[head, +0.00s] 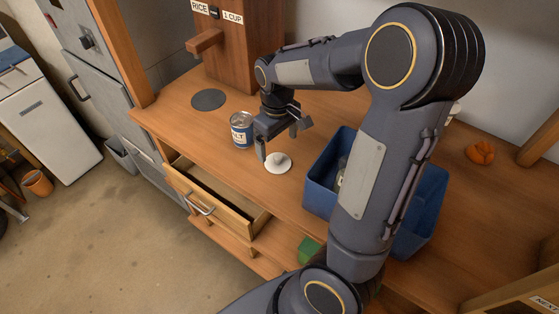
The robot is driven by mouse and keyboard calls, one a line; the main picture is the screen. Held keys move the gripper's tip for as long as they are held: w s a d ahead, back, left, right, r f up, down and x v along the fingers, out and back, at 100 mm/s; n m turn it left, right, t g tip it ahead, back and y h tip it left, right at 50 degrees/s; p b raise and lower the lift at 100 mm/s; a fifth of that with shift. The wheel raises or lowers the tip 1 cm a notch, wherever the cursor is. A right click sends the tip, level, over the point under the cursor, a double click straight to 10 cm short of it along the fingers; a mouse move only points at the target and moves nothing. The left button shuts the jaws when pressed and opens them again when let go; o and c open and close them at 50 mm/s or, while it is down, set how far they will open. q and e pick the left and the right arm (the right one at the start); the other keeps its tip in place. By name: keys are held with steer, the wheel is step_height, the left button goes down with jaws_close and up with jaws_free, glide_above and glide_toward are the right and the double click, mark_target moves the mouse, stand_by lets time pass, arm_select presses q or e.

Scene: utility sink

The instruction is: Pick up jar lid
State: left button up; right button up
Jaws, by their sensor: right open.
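A round white lid with a small knob on top (284,165), which looks like the jar lid, lies on the wooden counter in the head view. My right gripper (281,140) is just above and behind it, pointing down, with its fingers apart and nothing between them. One finger comes down close to the lid's upper left edge; I cannot tell whether it touches. A blue and white can (240,135) stands just left of the gripper. My left gripper is not in view.
A blue bin (321,187) stands right of the lid, partly behind my right arm. An open drawer (222,190) juts out below the counter's front edge. A wooden rice dispenser (240,50) stands behind, a dark disc (208,100) before it. An orange object (480,152) lies far right.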

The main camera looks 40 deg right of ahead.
mark_target(278, 156)
step_height(278, 156, down, 6)
steer(key=shift+s+r+p, duration=0.15)
steer(key=shift+r+p, duration=0.05)
steer(key=shift+p, duration=0.2)
steer(key=shift+a, duration=0.1)
steer(key=c, duration=1.1)
steer(key=shift+r, duration=0.15)
